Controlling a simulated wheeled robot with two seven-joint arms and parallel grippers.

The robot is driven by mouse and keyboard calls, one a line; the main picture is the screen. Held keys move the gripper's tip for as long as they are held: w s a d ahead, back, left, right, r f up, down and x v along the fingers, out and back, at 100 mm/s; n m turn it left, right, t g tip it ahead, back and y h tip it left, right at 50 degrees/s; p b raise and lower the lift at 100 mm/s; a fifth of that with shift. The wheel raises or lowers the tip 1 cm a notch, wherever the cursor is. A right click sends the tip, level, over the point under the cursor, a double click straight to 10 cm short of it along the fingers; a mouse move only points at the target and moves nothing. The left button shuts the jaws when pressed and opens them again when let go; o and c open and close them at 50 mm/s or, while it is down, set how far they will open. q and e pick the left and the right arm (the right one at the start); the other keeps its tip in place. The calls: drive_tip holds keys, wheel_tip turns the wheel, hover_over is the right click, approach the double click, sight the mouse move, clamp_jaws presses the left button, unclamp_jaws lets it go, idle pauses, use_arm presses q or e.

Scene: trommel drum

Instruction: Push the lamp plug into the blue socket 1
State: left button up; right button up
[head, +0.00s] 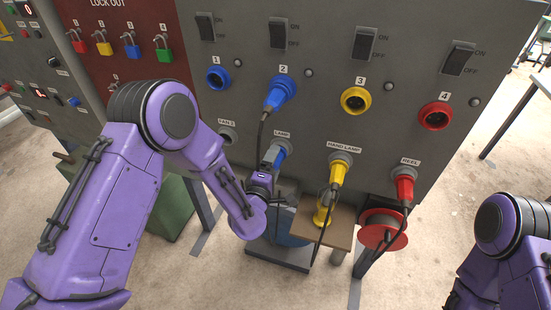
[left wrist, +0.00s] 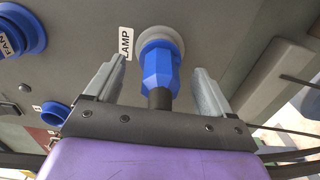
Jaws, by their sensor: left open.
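The blue lamp plug (head: 283,150) sits in the grey holder under the LAMP label. In the left wrist view the lamp plug (left wrist: 158,70) stands between my two fingers, with a gap on each side. My left gripper (head: 274,160) is open around it; it also shows in the left wrist view (left wrist: 160,88). Blue socket 1 (head: 217,79) is at the upper left of the panel, empty, below its switch. My right arm shows at the lower right of the head view, but its gripper is not visible.
Another blue plug (head: 279,94) is in socket 2, its cable hanging near my left gripper. Yellow socket 3 (head: 355,100) and red socket 4 (head: 435,116) are empty. Yellow (head: 338,174) and red (head: 404,186) plugs sit in lower holders. Padlocks (head: 132,50) hang left.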

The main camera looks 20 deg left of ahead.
use_arm(q)
drive_tip(key=shift+w, duration=0.8)
drive_tip(key=shift+b, duration=0.35)
idle(0.4)
clamp_jaws()
drive_tip(key=shift+s+d, duration=0.1)
drive_tip(key=shift+s, duration=0.05)
drive_tip(key=shift+s+f, duration=0.1)
drive_tip(key=shift+s, duration=2.75)
